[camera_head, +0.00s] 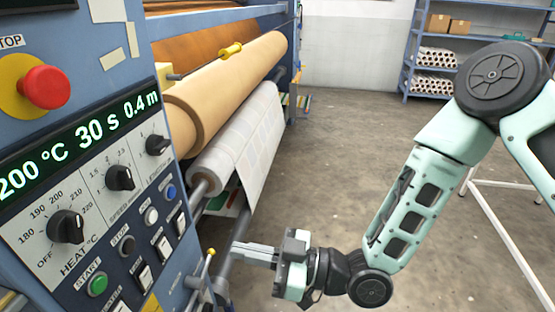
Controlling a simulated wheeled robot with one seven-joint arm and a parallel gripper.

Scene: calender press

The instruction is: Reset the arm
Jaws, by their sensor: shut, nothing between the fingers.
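My arm (420,195) comes in from the right and bends down, mint green with dark joints. My gripper (240,252) is at the lower middle, pointing left toward the press's control panel. Its fingers look closed together and hold nothing. The fingertips are near the panel's right edge, in front of a dark roller bar; I cannot tell whether they touch anything. The calender press panel (98,190) fills the left, its display (80,140) reading 200 °C, 30 s and 0.4 m.
A red stop button (45,87), dials and a green start button (97,284) stand out on the panel. A tan roll (225,90) and a patterned sheet (257,135) lie behind the gripper. Shelves (440,95) stand at the back; a white frame (510,235) is right. The middle floor is clear.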

